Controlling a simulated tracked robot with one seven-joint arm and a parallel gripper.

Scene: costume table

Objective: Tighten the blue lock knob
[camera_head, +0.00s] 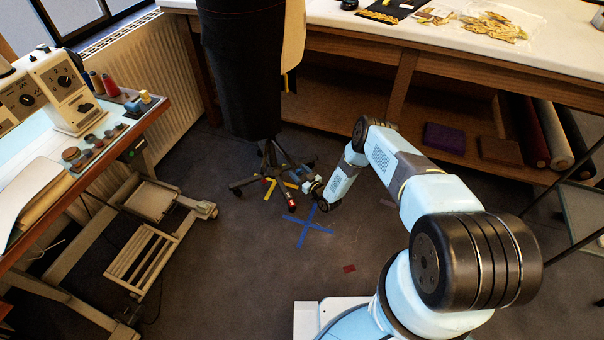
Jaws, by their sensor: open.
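The dark dress form (240,70) stands left of the middle on a dark wheeled stand (268,160) with spread legs. A small bluish part (305,161) shows at the right side of the stand's legs. It may be the blue lock knob, but it is too small to tell. My gripper (309,186) is low by the stand, just right of its legs and below the bluish part. It looks empty, and its jaws are open. I cannot tell whether it touches the stand.
A blue tape cross (308,230) and yellow tape (271,187) mark the floor. A sewing table (150,118) with a pedal frame (140,260) stands at left. A long workbench (450,40) with fabric rolls beneath runs behind. The floor in front is mostly clear.

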